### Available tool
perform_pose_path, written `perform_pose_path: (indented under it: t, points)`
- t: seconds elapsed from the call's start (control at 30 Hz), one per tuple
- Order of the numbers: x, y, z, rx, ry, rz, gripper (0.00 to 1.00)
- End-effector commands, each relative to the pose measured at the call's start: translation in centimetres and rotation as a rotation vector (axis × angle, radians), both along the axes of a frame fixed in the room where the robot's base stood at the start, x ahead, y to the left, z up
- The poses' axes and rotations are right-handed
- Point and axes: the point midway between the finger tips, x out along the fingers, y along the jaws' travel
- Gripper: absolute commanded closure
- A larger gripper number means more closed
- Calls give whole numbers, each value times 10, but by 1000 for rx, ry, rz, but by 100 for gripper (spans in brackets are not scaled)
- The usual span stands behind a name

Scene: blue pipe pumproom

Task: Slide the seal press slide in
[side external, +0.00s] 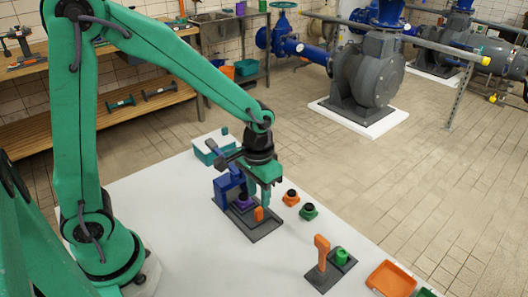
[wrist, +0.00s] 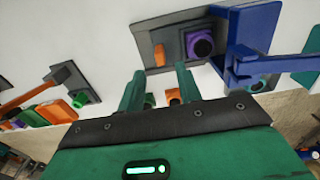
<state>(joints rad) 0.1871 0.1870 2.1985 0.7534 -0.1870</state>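The seal press (side external: 262,230) stands on a grey base plate on the white table in the side external view. It has a blue frame (side external: 227,187), a purple block (side external: 243,202) with a black ring, and an orange upright tab (side external: 259,213). The wrist view shows the purple block (wrist: 200,46) between the orange tab (wrist: 158,54) and the blue frame (wrist: 252,45). I cannot tell for sure which part is the slide. My gripper (wrist: 160,88) points down near the press, its two green fingers apart with nothing held between them. In the side view, the gripper (side external: 265,190) partly hides the press.
Orange (side external: 291,198) and green (side external: 308,212) blocks with black tops stand right of the press. A grey plate (side external: 320,279) with an orange lever and an orange tray (side external: 392,279) are nearer the front right. A teal-and-white box (side external: 214,148) sits behind the press.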

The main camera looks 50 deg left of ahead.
Motion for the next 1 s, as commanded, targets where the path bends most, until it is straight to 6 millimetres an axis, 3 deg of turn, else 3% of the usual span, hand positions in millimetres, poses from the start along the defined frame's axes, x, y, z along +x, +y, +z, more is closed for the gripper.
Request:
perform_pose_path:
  t: [0.2, 0.5, 0.57, 0.67, 1.0]
  points:
    - [0, 0, 16, 0, 0, 0, 65]
    - [0, 0, 18, 0, 0, 0, 65]
    - [0, 0, 18, 0, 0, 0, 58]
    - [0, 0, 18, 0, 0, -8, 58]
    - [0, 0, 18, 1, 1, -236, 58]
